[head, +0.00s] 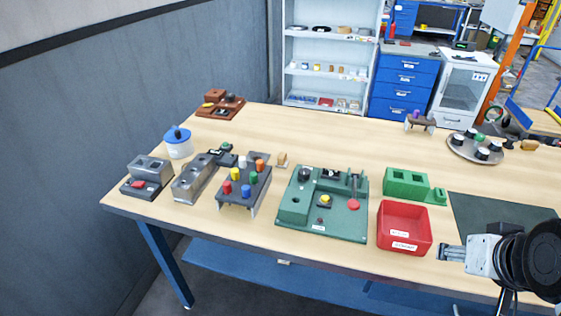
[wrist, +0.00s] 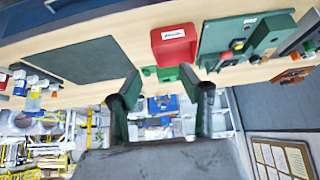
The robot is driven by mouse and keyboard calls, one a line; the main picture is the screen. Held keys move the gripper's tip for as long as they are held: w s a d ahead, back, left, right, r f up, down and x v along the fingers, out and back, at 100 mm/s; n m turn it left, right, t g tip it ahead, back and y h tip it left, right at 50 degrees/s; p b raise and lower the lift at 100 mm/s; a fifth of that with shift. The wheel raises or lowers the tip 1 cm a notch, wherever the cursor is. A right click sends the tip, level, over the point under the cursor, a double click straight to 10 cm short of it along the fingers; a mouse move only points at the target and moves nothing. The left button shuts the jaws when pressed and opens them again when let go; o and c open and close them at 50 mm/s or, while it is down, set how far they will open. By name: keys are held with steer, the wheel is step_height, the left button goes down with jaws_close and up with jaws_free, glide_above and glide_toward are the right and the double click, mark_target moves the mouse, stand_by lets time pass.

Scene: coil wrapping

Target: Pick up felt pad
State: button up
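I cannot make out with certainty which thing is the felt pad. A small tan block (head: 282,158) stands on the table behind the rack of coloured knobs, and a small yellow-brown piece (head: 529,145) lies at the far right. My gripper (head: 443,253) is at the right front of the table in the head view, close to the red bin (head: 404,227). In the wrist view my gripper (wrist: 166,92) has its two dark fingers spread wide with nothing between them. The red bin also shows there (wrist: 174,45), beyond the fingers.
A dark mat (head: 500,218) lies right of the bin, partly behind my arm. A green fixture board (head: 325,226), a green block (head: 405,184), the knob rack (head: 243,190) and grey fixtures (head: 193,180) fill the front. A round tray (head: 474,150) stands back right. The back middle is clear.

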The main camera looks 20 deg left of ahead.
stand_by(0.4)
steer(key=o, duration=0.4)
steer(key=shift+o, duration=0.2)
